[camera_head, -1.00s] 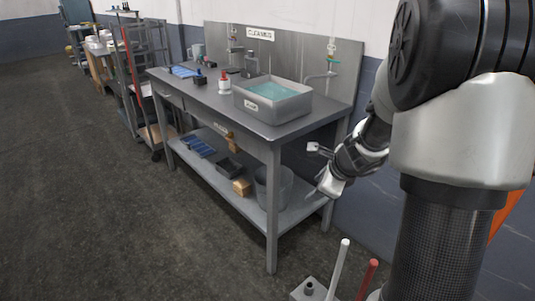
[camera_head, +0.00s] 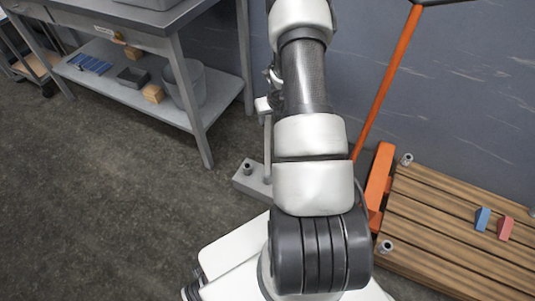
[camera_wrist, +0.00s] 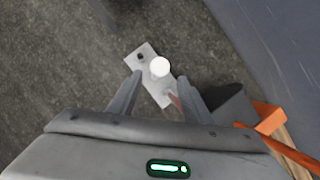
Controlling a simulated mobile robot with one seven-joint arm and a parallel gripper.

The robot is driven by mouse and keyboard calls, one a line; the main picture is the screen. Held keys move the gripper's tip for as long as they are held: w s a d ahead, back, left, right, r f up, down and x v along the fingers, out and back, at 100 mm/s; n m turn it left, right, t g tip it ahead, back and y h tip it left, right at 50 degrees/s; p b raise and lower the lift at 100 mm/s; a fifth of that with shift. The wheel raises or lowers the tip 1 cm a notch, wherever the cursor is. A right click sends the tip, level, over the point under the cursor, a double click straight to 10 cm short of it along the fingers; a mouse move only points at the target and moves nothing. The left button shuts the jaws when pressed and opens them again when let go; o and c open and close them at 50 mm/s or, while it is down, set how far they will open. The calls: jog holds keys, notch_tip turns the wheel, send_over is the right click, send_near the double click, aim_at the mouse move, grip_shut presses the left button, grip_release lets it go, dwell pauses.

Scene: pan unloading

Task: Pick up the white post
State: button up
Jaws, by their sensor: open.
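The white post (camera_wrist: 160,67) shows nearly end-on in the wrist view, as a round white top above its light grey base plate (camera_wrist: 148,58). My gripper (camera_wrist: 159,79) is open and points down at it, with the post top lined up between the two fingertips. I cannot tell how far the fingers are from it in depth. In the head view the post (camera_head: 268,150) is a thin upright strip left of my arm, rising from the base plate (camera_head: 250,172). My arm hides most of the gripper there.
A grey workbench (camera_head: 150,90) stands at the left, and a wall is behind.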

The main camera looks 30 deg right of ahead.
aim_at(268, 124)
jog(key=x, duration=0.7)
jog(key=shift+w+a+f, duration=0.1)
jog(key=shift+w+a, duration=0.05)
jog(key=shift+w, duration=0.05)
jog(key=shift+c, duration=0.4)
grip_shut()
